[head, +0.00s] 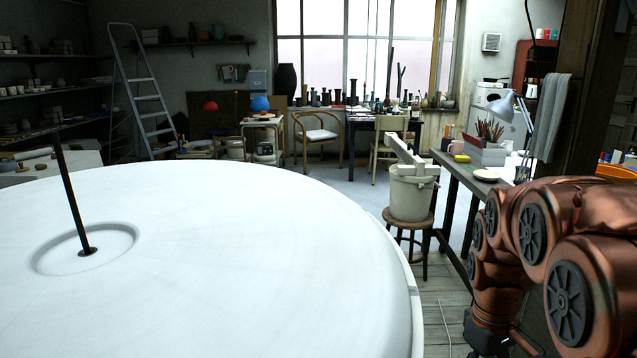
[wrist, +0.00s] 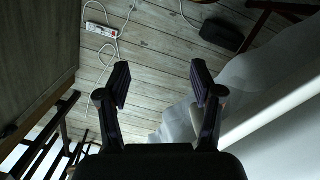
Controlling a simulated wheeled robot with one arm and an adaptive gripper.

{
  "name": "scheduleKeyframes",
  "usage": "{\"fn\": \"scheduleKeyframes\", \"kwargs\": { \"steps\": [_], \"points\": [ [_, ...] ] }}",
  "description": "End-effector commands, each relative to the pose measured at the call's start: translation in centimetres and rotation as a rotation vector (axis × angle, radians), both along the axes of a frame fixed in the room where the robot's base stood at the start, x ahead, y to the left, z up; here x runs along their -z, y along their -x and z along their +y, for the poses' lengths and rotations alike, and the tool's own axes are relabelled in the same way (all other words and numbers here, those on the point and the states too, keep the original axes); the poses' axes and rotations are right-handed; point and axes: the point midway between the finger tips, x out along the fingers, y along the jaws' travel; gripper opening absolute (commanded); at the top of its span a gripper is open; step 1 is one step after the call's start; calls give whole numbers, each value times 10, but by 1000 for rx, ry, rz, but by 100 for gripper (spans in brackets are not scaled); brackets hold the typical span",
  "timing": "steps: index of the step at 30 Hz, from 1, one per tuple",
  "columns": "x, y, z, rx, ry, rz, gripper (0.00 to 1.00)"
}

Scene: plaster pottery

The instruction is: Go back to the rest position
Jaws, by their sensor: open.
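My gripper (wrist: 160,87) is open and empty in the wrist view, its two dark fingers apart above a grey plank floor (wrist: 150,65). In the head view my copper-coloured arm is folded at the lower right, and the gripper's fingers do not show there. A large round white plaster disc (head: 230,260) fills the left and middle of the head view. It has a round hollow with a dark rod standing in it.
A wooden stool (head: 408,222) with a pale bucket (head: 411,195) stands right of the disc. A worktable (head: 465,177) with a lamp is behind my arm. A power strip (wrist: 101,30) with a white cable and a dark object (wrist: 222,35) lie on the floor.

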Motion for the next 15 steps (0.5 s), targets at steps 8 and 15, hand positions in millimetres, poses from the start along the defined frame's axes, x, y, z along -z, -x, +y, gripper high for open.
{"fn": "scheduleKeyframes", "kwargs": {
  "steps": [8,15],
  "points": [
    [-67,70,46,134,-4,-4,66],
    [-105,132,77,241,-6,2,66]
  ]
}}
